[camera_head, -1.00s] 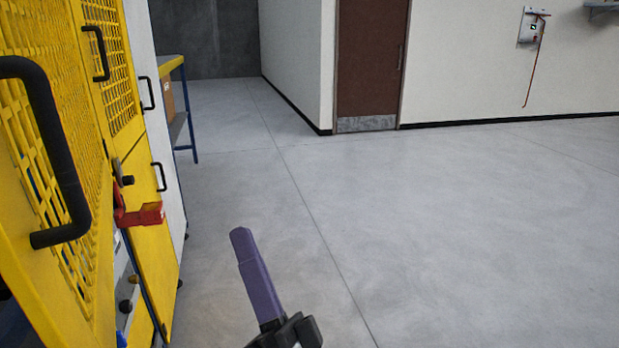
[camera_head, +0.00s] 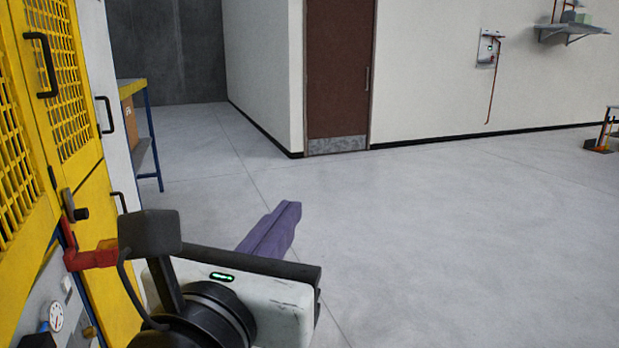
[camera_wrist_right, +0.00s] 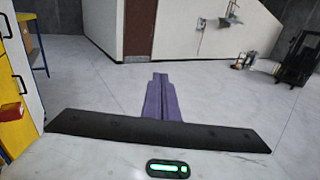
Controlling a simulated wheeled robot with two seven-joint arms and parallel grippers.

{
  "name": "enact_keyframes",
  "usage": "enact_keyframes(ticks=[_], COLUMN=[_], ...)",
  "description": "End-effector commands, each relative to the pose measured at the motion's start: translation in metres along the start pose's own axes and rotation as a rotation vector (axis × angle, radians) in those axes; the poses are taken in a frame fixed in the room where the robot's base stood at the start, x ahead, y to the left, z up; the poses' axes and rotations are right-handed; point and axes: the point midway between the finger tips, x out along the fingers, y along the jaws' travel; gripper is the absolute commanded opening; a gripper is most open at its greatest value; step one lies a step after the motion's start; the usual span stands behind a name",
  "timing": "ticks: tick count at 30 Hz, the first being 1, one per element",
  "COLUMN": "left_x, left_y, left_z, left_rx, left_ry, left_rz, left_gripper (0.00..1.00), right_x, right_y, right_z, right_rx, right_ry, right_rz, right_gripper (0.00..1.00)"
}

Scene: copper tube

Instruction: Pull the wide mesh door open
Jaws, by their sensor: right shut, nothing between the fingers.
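A yellow mesh door (camera_head: 20,180) stands at the left edge of the head view, cut off by the frame, and its large black handle is out of view now. A narrower yellow mesh panel (camera_head: 68,95) with a black bar handle (camera_head: 42,65) is beyond it. My right gripper (camera_head: 290,208) has purple fingers, pressed together and empty. It points out over bare floor, to the right of the yellow cabinet, touching nothing. The shut fingers also show in the right wrist view (camera_wrist_right: 160,82). My left gripper is not in view.
A red latch part (camera_head: 92,257) sticks out from the cabinet near my right wrist. A gauge (camera_head: 56,317) sits below the mesh door. A blue-legged table (camera_head: 150,140) stands behind the cabinet. The grey floor (camera_head: 420,240) to the right is clear.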

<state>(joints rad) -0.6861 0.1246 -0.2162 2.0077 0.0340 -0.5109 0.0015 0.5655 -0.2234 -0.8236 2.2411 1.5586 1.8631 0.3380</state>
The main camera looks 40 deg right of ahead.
Motion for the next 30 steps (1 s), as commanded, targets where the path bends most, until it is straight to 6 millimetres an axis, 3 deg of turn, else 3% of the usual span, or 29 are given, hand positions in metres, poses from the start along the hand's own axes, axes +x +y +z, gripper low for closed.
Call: enact_keyframes(ticks=[18, 24, 30], left_x=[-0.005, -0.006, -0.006], left_y=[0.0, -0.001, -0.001], left_z=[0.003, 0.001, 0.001], left_rx=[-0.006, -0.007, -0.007], left_ry=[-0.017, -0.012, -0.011], left_rz=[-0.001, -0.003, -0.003], left_gripper=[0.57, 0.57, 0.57], right_x=[0.115, 0.133, 0.137], right_y=[-0.002, -0.002, -0.001], right_z=[0.002, 0.001, 0.001], right_rx=[-0.004, -0.003, -0.001], right_ry=[-0.005, -0.004, -0.002], right_rz=[-0.008, -0.006, -0.004], right_gripper=[0.0, 0.0, 0.0])
